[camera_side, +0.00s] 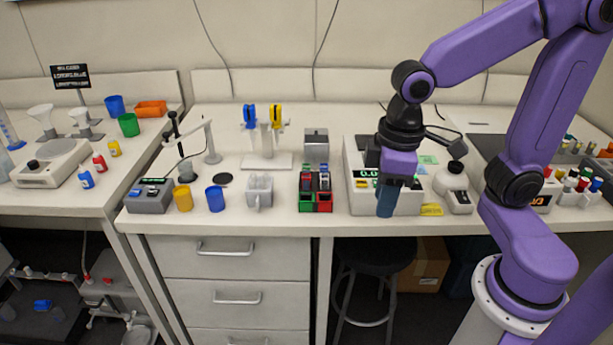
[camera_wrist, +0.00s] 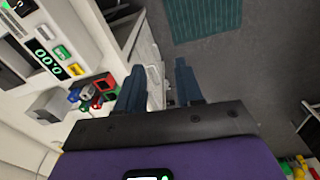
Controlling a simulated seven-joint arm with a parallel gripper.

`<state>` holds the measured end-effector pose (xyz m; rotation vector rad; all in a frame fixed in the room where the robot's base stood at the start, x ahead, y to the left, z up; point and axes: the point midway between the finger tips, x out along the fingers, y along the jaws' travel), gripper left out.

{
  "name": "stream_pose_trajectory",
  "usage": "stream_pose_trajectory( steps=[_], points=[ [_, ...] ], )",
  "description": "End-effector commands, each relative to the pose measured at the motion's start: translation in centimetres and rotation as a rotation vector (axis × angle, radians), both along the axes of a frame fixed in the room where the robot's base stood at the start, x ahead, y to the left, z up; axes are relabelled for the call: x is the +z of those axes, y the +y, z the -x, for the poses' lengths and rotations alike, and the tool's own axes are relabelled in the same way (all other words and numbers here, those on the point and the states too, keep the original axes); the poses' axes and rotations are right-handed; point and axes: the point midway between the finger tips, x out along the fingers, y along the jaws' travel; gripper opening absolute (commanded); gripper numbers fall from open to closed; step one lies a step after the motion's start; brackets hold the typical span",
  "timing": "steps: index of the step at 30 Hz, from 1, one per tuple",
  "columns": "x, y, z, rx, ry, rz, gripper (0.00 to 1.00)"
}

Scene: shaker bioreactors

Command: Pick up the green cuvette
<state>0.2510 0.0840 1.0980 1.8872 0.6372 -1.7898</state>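A small rack with a green-framed and a red-framed compartment (camera_side: 316,203) stands near the bench's front edge, with small dark and reddish pieces in it. In the wrist view, a cluster of green, red and blue pieces (camera_wrist: 97,92) shows left of my fingers. I cannot tell for sure which piece is the green cuvette. My gripper (camera_side: 386,204) points down to the right of the rack, in front of the white instrument and apart from the rack. In the wrist view my gripper (camera_wrist: 160,84) has its two dark blue fingers apart, with nothing between them.
A white instrument with a green display (camera_side: 360,195) stands behind my gripper. A white mug-like holder (camera_side: 259,190) is left of the rack, then a blue cup (camera_side: 215,199) and a yellow cup (camera_side: 183,199). A grey box (camera_side: 315,146) stands behind the rack. A stool (camera_side: 372,255) is below.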

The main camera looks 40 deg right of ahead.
Motion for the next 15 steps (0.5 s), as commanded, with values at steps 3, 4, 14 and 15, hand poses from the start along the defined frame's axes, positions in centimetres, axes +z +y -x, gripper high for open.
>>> stream_pose_trajectory(
  steps=[3,4,14,15],
  points=[
    [0.9,0.6,-4.2,-0.186,-0.010,-0.001,0.36],
    [1.2,0.7,-5.2,-0.234,-0.013,-0.002,0.36],
    [3.3,-0.8,-16.2,-0.753,-0.050,-0.005,0.36],
    [3.5,-1.3,-17.4,-0.816,-0.055,-0.005,0.36]
  ],
)
